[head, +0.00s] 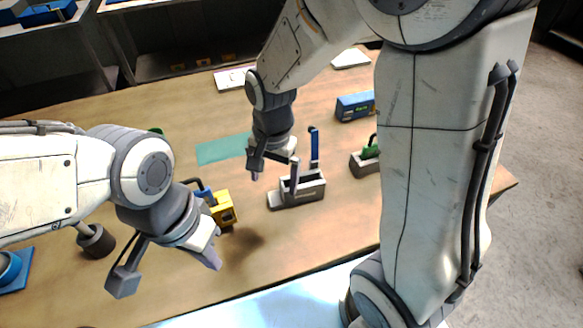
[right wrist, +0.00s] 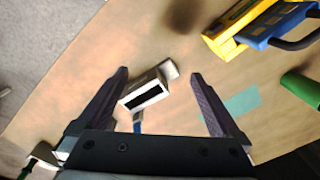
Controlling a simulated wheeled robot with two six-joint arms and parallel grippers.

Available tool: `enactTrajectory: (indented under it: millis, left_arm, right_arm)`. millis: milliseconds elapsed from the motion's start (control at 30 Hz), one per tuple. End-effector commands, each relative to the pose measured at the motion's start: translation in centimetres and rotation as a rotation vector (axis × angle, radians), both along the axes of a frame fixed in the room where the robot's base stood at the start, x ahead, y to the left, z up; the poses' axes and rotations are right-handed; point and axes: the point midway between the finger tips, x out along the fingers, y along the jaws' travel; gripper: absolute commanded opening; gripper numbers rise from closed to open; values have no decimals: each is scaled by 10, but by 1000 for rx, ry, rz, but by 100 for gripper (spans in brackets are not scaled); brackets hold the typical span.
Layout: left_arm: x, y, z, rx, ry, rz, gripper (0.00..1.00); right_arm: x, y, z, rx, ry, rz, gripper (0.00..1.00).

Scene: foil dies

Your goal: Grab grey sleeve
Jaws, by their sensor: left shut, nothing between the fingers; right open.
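The grey sleeve (head: 305,192) stands on the wooden table near the middle of the head view. It is a small grey box with a dark slot in its top; the right wrist view shows the sleeve (right wrist: 151,79) with its slot facing the camera. My right gripper (head: 276,180) is open above and beside it. In the right wrist view the sleeve appears between the spread fingers (right wrist: 159,77), with no contact visible.
A blue upright piece (head: 314,147) stands right behind the sleeve. A yellow block (head: 225,210) with a blue part is left of it. A grey holder with a green piece (head: 370,150) and a blue box (head: 354,107) are to the right. A teal patch (head: 221,149) lies clear behind.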

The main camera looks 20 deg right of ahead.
Motion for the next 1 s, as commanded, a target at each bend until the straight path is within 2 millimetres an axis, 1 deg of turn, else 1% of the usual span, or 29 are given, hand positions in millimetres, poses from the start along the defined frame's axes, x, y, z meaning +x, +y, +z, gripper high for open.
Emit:
enactTrajectory:
  millis: [33, 100, 133, 200, 333, 433, 600, 667, 867, 1000]
  left_arm:
    - [0, 0, 8, 0, 0, 0, 0]
    - [0, 0, 12, 0, 0, 0, 0]
    - [0, 0, 14, 0, 0, 0, 0]
    - [0, 0, 16, 0, 0, 0, 0]
    - [0, 0, 19, 0, 0, 1, 0]
    - [0, 0, 20, 0, 0, 1, 0]
    - [0, 0, 25, 0, 0, 1, 0]
    - [0, 0, 26, 0, 0, 1, 0]
    - [0, 0, 29, 0, 0, 1, 0]
    - [0, 0, 39, 0, 0, 1, 0]
  right_arm:
    - [19, -19, -8, -7, 15, -178, 100]
    - [40, -41, -21, -12, 21, -406, 100]
    - [47, -50, -26, -13, 23, -492, 100]
    - [60, -68, -37, -16, 27, -658, 100]
    - [72, -90, -51, -19, 29, -845, 100]
    - [74, -96, -63, -21, 32, -897, 100]
    - [73, -96, -91, -21, 34, -901, 100]
    - [73, -96, -98, -21, 32, -901, 100]
    - [73, -95, -111, -20, 31, -899, 100]
    - [71, -93, -127, -22, 34, -898, 100]
